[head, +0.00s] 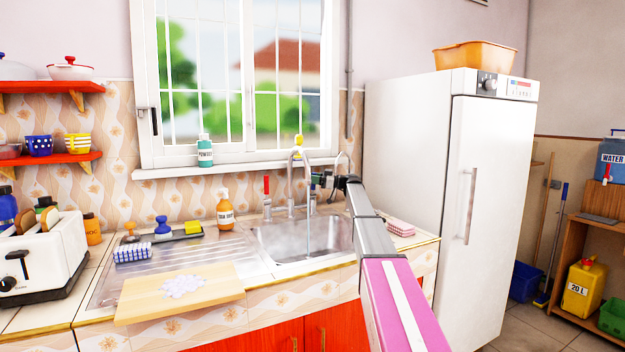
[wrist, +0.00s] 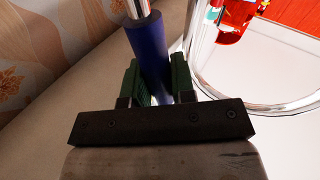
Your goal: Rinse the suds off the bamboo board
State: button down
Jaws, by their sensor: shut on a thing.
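The bamboo board (head: 140,305) lies flat on the drainboard at the counter's front edge, left of the basin. A patch of white suds (head: 182,286) sits on its top. The sink basin (head: 335,240) is under a chrome faucet (head: 297,155), and a thin pale stream seems to fall from its spout. A red tap handle (head: 266,185) stands left of the faucet. My gripper (head: 318,180) is right of the faucet, far from the board. In the wrist view its green fingers (wrist: 156,82) are shut on the blue tap handle (wrist: 147,45).
An orange-brown soap bottle (head: 225,212), a yellow sponge (head: 193,227) and a checked cloth (head: 132,252) are behind the board. A toaster (head: 45,260) stands at left. A folded pink cloth (head: 400,228) lies right of the basin, near the fridge (head: 440,190).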

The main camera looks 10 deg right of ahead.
jog(key=shift+s+d+f+n+y, duration=0.1)
jog(key=shift+s+d+n+y, duration=0.05)
jog(key=shift+s+n+y, duration=0.3)
jog(key=shift+w, duration=0.1)
jog(key=c, duration=1)
grip_release()
jog(key=shift+o, duration=0.2)
jog(key=v, duration=1)
jog(key=shift+d, duration=0.4)
